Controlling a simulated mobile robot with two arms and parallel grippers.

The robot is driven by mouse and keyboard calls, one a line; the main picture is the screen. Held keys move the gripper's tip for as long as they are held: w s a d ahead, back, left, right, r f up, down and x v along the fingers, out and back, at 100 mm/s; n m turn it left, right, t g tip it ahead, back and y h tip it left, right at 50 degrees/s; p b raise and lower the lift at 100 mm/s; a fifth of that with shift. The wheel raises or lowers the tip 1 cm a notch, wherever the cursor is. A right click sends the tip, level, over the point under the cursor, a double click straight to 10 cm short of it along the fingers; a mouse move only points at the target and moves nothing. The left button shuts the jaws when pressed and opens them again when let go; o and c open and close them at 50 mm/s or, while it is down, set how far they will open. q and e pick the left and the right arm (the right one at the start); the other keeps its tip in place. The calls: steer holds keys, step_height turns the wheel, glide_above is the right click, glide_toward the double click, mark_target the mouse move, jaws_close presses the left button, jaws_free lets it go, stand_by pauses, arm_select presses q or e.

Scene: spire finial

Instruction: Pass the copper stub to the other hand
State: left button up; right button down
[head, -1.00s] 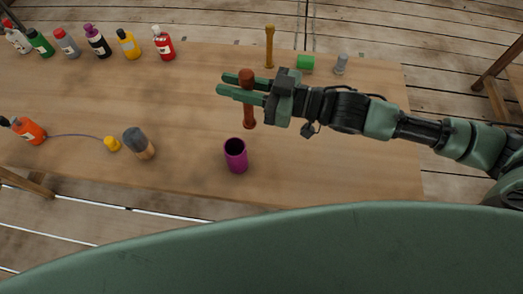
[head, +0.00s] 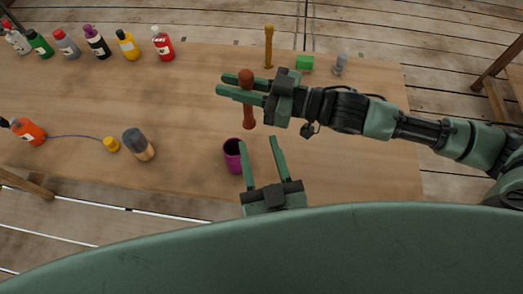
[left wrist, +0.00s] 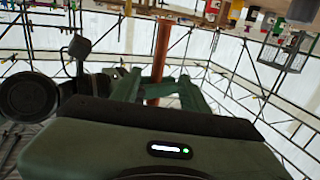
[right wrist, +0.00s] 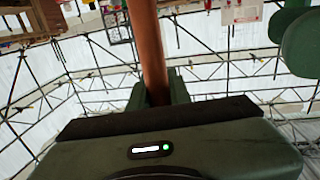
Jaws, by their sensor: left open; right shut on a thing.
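The copper stub (head: 249,112) is a reddish-brown rod with a rounded top, held over the table. My right gripper (head: 224,84) is shut around it, with the top end above the fingers and a longer part below. The stub also rises between the fingers in the right wrist view (right wrist: 148,45). My left gripper (head: 260,144) is open and empty, just in front of the stub's lower end, its fingers pointing toward the stub. In the left wrist view the stub (left wrist: 160,55) appears between the open fingers; I cannot tell whether it is within their reach.
A purple cup (head: 233,158) stands close left of my left gripper, partly hidden by a finger. Several bottles stand back left.

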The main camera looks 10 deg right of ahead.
mark_target(249, 109)
arm_select(q)
steer(key=w, duration=1.1)
steer(key=shift+w+a, duration=0.2)
steer(key=shift+a, duration=0.05)
jaws_close()
arm_select(e)
steer(key=c, duration=1.2)
jaws_free()
steer(key=shift+c, duration=0.2)
